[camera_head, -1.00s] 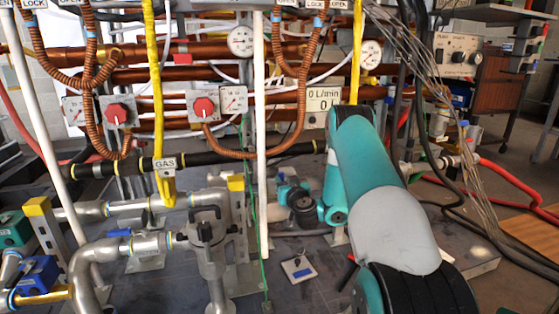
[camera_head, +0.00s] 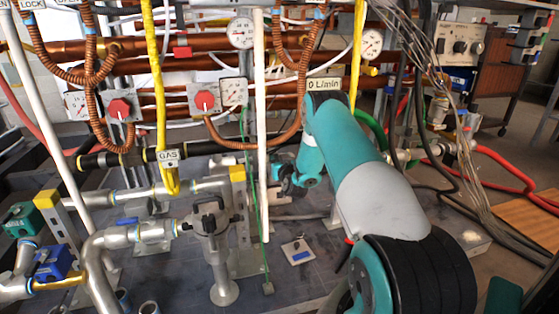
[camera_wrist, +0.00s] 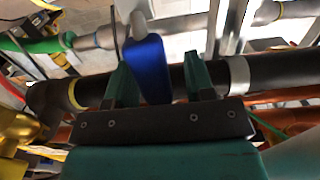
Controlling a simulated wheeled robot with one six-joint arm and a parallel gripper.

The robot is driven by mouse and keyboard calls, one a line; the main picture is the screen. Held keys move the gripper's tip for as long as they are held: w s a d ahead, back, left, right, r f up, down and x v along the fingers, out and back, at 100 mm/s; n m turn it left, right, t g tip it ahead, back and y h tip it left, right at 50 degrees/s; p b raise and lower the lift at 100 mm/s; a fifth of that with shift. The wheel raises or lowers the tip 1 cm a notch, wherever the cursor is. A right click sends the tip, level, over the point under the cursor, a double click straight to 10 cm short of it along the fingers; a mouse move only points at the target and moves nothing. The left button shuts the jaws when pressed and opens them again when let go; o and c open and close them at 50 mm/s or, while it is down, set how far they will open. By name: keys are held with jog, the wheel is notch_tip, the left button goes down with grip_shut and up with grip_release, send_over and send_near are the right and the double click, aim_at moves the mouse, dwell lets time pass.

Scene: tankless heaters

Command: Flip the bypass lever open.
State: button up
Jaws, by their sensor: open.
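A blue lever (camera_wrist: 148,68) on a pale metal stem shows in the wrist view, in front of a black pipe. My gripper (camera_wrist: 158,60) is open, with one teal finger on each side of the lever. The lever is nearer the left finger; whether it touches is not clear. In the head view my arm reaches toward the pipes, and the gripper is mostly hidden behind my arm and the pipework. I cannot tell which lever in the head view this one is.
A white upright pipe (camera_head: 260,130) stands just left of my forearm. The black gas pipe (camera_head: 205,148) runs behind it. A grey valve body (camera_head: 211,222) stands front left. Loose cables hang at the right. A small plate (camera_head: 298,250) lies on the dark base.

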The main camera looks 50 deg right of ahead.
grip_shut()
jog(key=shift+d, duration=0.15)
jog(key=s+d+f+m+b, duration=0.2)
jog(key=d+m, duration=0.3)
jog(key=m, duration=0.4)
jog(key=shift+s+d+f+b, duration=0.15)
jog(key=shift+s+f+b, duration=0.25)
jog(key=shift+s, duration=0.3)
dwell(0.4)
grip_release()
